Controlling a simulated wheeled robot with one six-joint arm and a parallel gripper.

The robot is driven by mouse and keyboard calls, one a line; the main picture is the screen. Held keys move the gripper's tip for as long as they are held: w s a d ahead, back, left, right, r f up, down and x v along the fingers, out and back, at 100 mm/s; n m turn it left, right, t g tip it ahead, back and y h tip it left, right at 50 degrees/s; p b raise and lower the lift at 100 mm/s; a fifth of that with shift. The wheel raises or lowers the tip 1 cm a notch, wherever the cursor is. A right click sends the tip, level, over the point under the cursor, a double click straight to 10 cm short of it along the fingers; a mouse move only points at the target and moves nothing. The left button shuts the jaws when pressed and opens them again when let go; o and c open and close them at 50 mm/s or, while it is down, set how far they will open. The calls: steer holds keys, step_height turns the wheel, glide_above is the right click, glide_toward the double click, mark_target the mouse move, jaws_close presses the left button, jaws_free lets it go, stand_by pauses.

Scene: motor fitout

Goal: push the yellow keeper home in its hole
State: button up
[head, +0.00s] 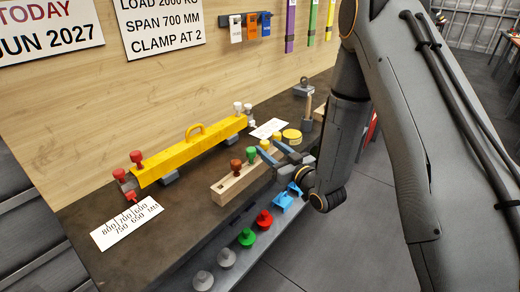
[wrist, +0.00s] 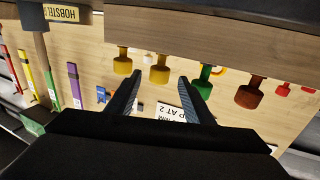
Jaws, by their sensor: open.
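A pale wooden block (head: 231,186) on the dark bench holds a row of upright knobbed keepers. From near to far these are a brown keeper (head: 236,166), a green keeper (head: 251,153) and a yellow keeper (head: 265,144); a second yellow keeper shows farther along (wrist: 122,64). My gripper (head: 268,149) is open at the block's far end. In the wrist view, seen upside down, the nearer yellow keeper (wrist: 160,72) appears between the fingertips, with the green keeper (wrist: 204,82) beside the right finger. The keepers' hole depth is hidden, and I cannot tell whether a finger touches.
A yellow beam (head: 190,153) with a handle lies behind the block, with red and white knobs at its ends. A printed card (head: 127,222) lies at the front left. Red and green knobs (head: 246,237) and blue pieces (head: 284,201) sit on a lower ledge.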

mark_target(262, 141)
steer(key=p+x, duration=0.3)
steer(key=x, duration=0.3)
steer(key=shift+w+a, duration=0.2)
steer(key=shift+w, duration=0.1)
steer(key=shift+w+a, duration=0.2)
steer(key=shift+w, duration=0.2)
steer(key=c, duration=1.1)
steer(key=shift+r, duration=0.1)
